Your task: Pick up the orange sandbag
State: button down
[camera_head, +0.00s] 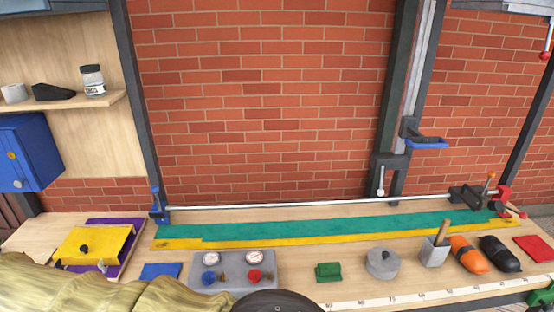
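The orange sandbag (468,254) lies on the workbench at the right. It is a plump, elongated orange bag with a dark end at its lower tip. It sits between a small grey holder (434,252) on its left and a black sandbag (499,253) of similar shape close on its right. My gripper is not visible. Only a dark rounded part, apparently of my arm, shows at the bottom edge, well left of the orange sandbag.
A rod (320,203) spans the back. A golden-tan ribbed form (90,290) covers the lower left.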

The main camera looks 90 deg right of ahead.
aim_at(465, 252)
jog(key=z, duration=4.25)
jog(key=i, duration=0.5)
jog(key=u, duration=1.9)
jog(key=k, duration=0.95)
jog(key=z, duration=1)
jog(key=i, duration=0.45)
jog(key=z, duration=0.05)
